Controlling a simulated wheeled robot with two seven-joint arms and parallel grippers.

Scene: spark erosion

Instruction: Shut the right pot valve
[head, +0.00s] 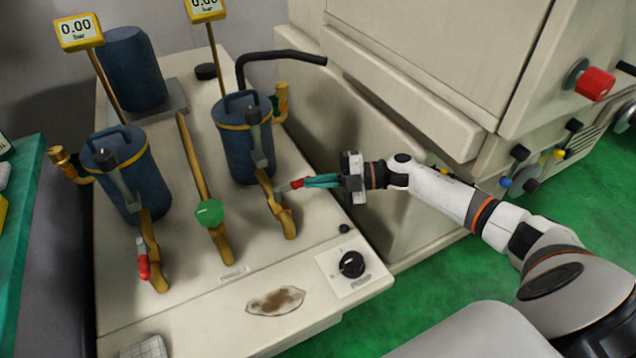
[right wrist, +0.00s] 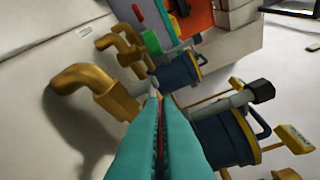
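The right blue pot (head: 243,150) stands on the cream bench with a brass outlet pipe (head: 276,208) in front. Its valve lever has a red grip (head: 296,184) that points sideways to the right, across the downward pipe. My right gripper (head: 308,182) has its teal fingers at this red grip. In the right wrist view the fingers (right wrist: 160,115) lie almost together with a thin red strip between them, so they look shut on the grip. Most of the grip is hidden by the fingers. The brass pipe (right wrist: 80,85) shows left of them. My left gripper is not in view.
A left blue pot (head: 122,178) has its red lever grip (head: 143,262) hanging along its pipe. A green knob (head: 209,213) sits on the brass pipe between the pots. A black dial (head: 351,264) is at the bench front. A cream machine (head: 420,80) stands behind my right arm.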

